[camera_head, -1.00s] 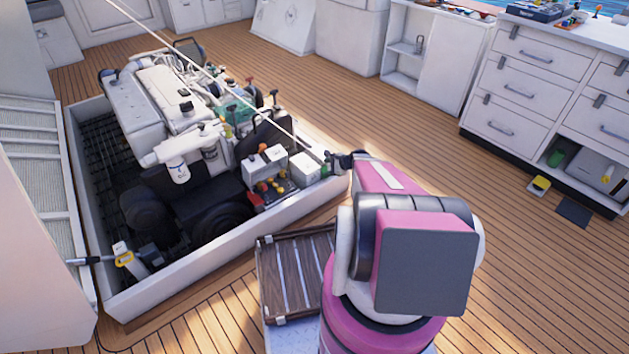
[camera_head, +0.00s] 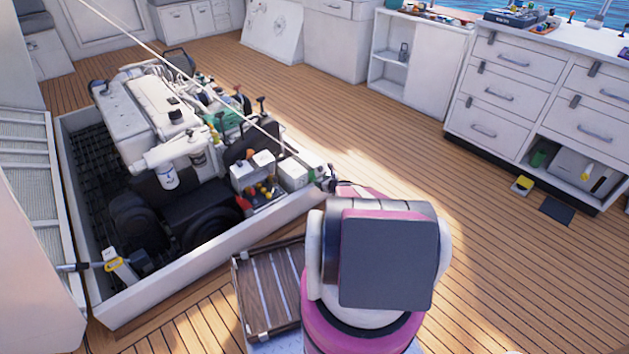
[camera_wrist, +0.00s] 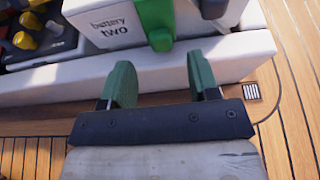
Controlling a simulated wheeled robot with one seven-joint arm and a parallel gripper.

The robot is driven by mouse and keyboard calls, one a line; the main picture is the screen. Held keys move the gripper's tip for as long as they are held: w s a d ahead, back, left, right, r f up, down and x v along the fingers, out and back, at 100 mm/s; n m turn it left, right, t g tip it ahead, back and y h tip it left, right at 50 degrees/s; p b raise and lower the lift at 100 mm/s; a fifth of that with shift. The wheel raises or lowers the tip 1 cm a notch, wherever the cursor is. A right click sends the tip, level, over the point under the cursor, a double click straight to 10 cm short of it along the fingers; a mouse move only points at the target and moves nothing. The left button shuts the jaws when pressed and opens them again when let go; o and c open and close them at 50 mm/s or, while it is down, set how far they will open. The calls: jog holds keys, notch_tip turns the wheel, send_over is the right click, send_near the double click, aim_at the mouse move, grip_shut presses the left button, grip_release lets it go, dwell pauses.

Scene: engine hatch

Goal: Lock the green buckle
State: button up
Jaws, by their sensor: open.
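In the wrist view the green buckle (camera_wrist: 155,22) is an upright green piece against the right part of the white box marked "battery two" (camera_wrist: 108,27). Its top is cut off by the frame edge, so whether it is locked cannot be told. A dark rounded part (camera_wrist: 212,8) stands to its right. My gripper (camera_wrist: 160,62) is open and empty, its two green fingers apart just short of the hatch's white rim and below the buckle in the picture. In the head view my gripper (camera_head: 328,182) shows small and dark at the hatch's right corner, mostly hidden by my arm.
The white hatch frame (camera_head: 205,262) surrounds the engine (camera_head: 155,100). A taut line crosses above it. A slatted wooden panel (camera_head: 268,290) lies in front of the hatch. White drawers (camera_head: 505,90) stand at the right.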

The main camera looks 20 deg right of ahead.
aim_at(314, 177)
jog(key=x, duration=0.6)
jog(key=c, duration=0.7)
jog(key=shift+w+f+t, duration=0.2)
jog(key=shift+f+t, duration=0.1)
jog(key=shift+t, duration=0.2)
jog(key=shift+w+a+t+y, duration=0.1)
jog(key=shift+w+t+y, duration=0.1)
jog(key=shift+t+y, duration=0.4)
jog(key=o, duration=0.7)
